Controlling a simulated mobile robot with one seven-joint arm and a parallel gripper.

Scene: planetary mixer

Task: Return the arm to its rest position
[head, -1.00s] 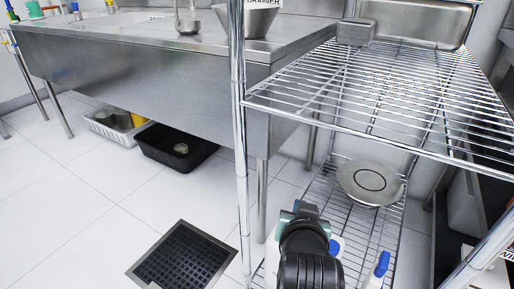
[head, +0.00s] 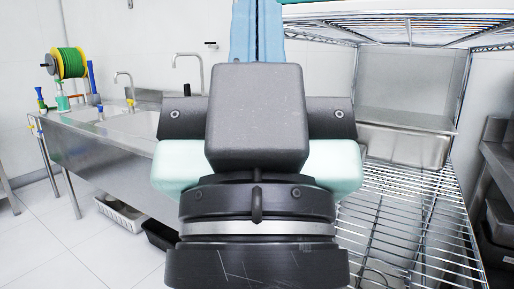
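My gripper (head: 257,125) fills the middle of the head view, close to the camera. I see its dark grey body from behind, with mint-green parts on both sides and the black wrist below. Its fingertips are hidden behind the body. I cannot see whether it is open or shut, or whether anything is between the fingers.
A wire shelf rack (head: 420,215) stands at the right, with metal pans (head: 405,146) at its back. A steel sink counter (head: 100,150) runs along the left. A white basket (head: 122,215) and a black bin (head: 160,235) sit under it. Floor at lower left is clear.

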